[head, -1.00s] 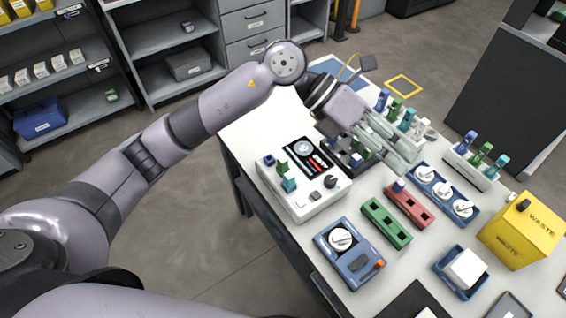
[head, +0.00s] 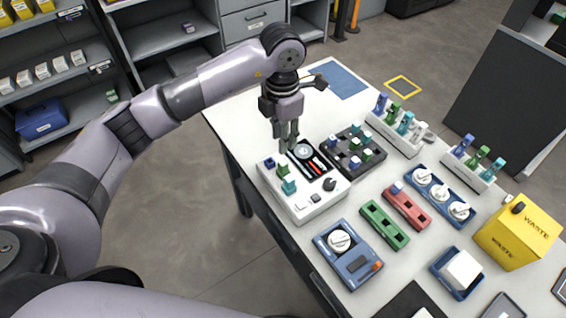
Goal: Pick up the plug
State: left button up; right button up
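Several coloured plug-like pieces are in view, and I cannot tell which one the task means. A blue one (head: 269,162), a green one (head: 283,171) and a teal one (head: 289,186) stand on the left part of the white device (head: 310,205). My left gripper (head: 288,148) points down just behind the device, close to its round dial. Its fingers look near each other; whether they are apart, shut or holding something small is too small to tell. My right gripper is not in view.
A dark tray (head: 335,152) of small coloured blocks lies right of my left gripper. Two racks of coloured pieces (head: 394,137) (head: 467,172) stand behind. Red (head: 406,207) and green (head: 384,226) holders, a blue dial unit (head: 348,254) and a yellow waste bin (head: 515,238) fill the right.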

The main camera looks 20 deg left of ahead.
aim_at(283, 162)
pick_arm(q)
notch_tip(283, 162, down, 4)
jog(key=shift+r+p, duration=0.2)
jog(key=shift+p, duration=0.15)
jog(key=shift+s+d+f+p, duration=0.1)
jog(key=shift+f+p, duration=0.25)
jog(key=shift+f, duration=0.2)
notch_tip(283, 162, down, 4)
jog(key=shift+r+p, duration=0.2)
jog(key=shift+p, duration=0.6)
jog(key=shift+f, duration=0.45)
jog(key=shift+c, duration=0.2)
grip_shut()
